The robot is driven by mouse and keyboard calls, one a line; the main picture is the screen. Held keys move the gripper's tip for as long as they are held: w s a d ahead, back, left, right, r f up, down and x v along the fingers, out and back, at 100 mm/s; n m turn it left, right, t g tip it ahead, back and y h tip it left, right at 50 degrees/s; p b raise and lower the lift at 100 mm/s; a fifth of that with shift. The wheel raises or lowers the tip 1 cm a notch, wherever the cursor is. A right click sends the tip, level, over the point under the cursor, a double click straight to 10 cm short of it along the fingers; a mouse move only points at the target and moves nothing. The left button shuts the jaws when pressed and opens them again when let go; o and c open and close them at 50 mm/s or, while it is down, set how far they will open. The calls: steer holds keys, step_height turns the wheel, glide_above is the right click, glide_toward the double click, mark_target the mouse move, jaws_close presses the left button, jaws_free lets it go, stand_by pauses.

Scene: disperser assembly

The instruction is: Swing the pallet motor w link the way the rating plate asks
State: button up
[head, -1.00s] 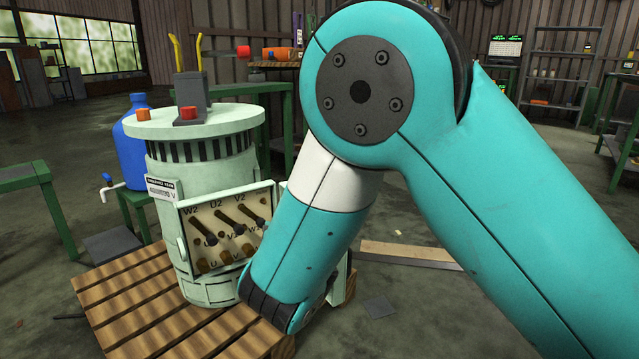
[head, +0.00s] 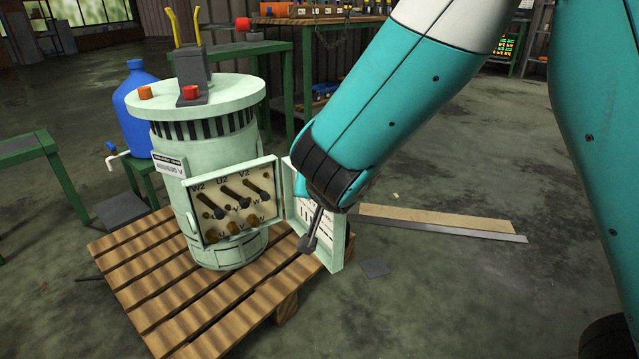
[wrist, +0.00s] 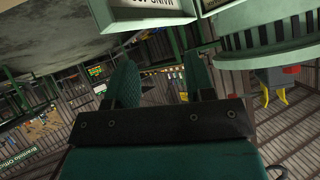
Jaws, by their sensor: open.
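The pale green pallet motor (head: 225,140) stands upright on a wooden pallet. Its terminal box (head: 236,240) is open, with studs marked W2, U2 and V2 along the top. Three dark links (head: 234,196) slant down to the right between studs; I cannot tell which is the w link. The rating plate (head: 170,166) is on the motor's left side, ending in "V", its digits too small to read. My gripper (head: 308,244) is in front of the open box door, right of the links, touching none of them. In the wrist view my gripper (wrist: 164,78) is open and empty.
The box door (head: 334,254) swings out to the right with a printed card inside, partly hidden by my gripper. The pallet (head: 130,262) lies below. A blue jug (head: 140,92) stands behind left. A plank (head: 430,220) lies on the floor at right.

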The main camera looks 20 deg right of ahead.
steer(key=c, duration=0.7)
steer(key=w+a+f+g+y, duration=0.1)
steer(key=w+a+f, duration=0.1)
steer(key=w+a+f+y, duration=0.1)
steer(key=w+f, duration=0.1)
steer(key=w, duration=0.1)
steer(key=w+a+f+n+g+y, duration=0.1)
steer(key=w+a+f+y, duration=0.1)
steer(key=shift+w+a+f+g+p, duration=0.15)
steer(key=shift+a+f+g+p, duration=0.05)
steer(key=shift+a+g+p, duration=0.15)
jaws_close()
steer(key=n+g+y+b, duration=0.1)
steer(key=n+y+b, duration=0.2)
steer(key=y+b, duration=0.25)
glide_toward(211, 208)
steer(key=w+f, duration=0.3)
steer(key=shift+s+a+f+y, duration=0.2)
steer(key=shift+a+f+y, duration=0.25)
steer(key=shift+a+f, duration=0.15)
